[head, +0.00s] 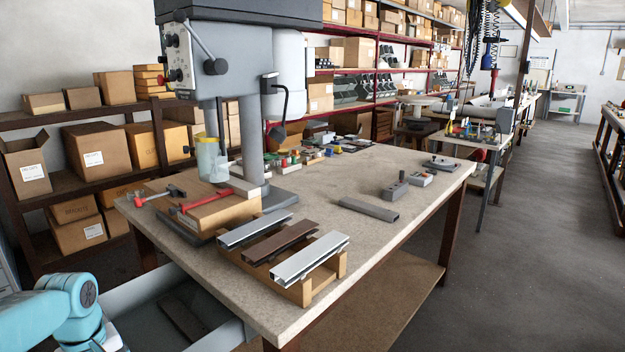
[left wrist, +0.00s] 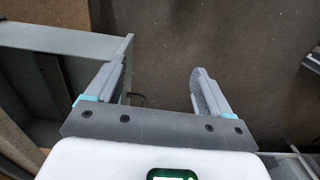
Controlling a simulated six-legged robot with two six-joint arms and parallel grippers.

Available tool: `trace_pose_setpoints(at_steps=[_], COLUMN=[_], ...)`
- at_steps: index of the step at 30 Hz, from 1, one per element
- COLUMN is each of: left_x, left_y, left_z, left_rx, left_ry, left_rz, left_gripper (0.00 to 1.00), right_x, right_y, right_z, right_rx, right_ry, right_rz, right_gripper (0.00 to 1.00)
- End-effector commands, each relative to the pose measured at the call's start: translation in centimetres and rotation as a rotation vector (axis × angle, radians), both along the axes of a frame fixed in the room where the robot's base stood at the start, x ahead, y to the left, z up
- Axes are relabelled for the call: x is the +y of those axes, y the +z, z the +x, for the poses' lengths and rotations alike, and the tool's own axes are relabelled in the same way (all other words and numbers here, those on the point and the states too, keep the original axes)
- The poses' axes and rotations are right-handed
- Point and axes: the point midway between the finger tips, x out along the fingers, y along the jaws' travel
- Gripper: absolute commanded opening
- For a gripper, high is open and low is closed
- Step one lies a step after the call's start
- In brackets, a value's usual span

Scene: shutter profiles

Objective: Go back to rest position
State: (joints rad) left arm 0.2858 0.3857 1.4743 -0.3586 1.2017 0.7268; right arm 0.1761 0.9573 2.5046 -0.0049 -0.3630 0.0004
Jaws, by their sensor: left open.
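My left arm (head: 60,312) comes in at the bottom left of the head view, beside the open drawer; its gripper is out of that view. In the left wrist view my left gripper (left wrist: 160,72) is open, with nothing between its fingers and dark floor behind them. Three shutter profiles lie side by side on a wooden rack (head: 298,294) on the workbench: a silver one (head: 254,229), a brown one (head: 290,243) and another silver one (head: 312,257). My right gripper is in neither view.
An open grey drawer (head: 232,331) juts from the workbench (head: 410,170) near my left arm, with a dark piece inside; a drawer wall shows in the left wrist view (left wrist: 75,33). A drill press (head: 215,60) stands on the bench. The aisle (head: 530,210) at right is clear.

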Motion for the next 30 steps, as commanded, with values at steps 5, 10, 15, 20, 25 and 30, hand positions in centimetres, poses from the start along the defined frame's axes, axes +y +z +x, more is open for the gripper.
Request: trace_pose_setpoints(at_steps=[5,10,15,20,25,30], left_x=[-2.2,-5.0,-9.1,-15.1,-23.0,-26.3], left_y=[-2.7,-6.0,-10.3,-15.6,-21.1,-22.7], left_z=[0.8,1.2,0.7,-2.0,-9.7,-16.4], left_rx=[-0.007,-0.023,-0.046,-0.078,-0.123,-0.15], left_ry=[-0.078,-0.167,-0.279,-0.416,-0.579,-0.677], left_rz=[-0.035,-0.079,-0.143,-0.228,-0.317,-0.325], left_gripper=[0.81,0.81,0.81,0.81,0.81,0.81], right_x=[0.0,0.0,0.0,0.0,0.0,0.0], right_y=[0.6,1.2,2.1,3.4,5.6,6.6], right_z=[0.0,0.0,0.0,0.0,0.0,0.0], right_rx=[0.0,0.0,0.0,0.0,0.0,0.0], right_ry=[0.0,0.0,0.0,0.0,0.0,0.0], right_rz=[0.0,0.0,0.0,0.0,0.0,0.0], right_gripper=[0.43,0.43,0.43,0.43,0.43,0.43])
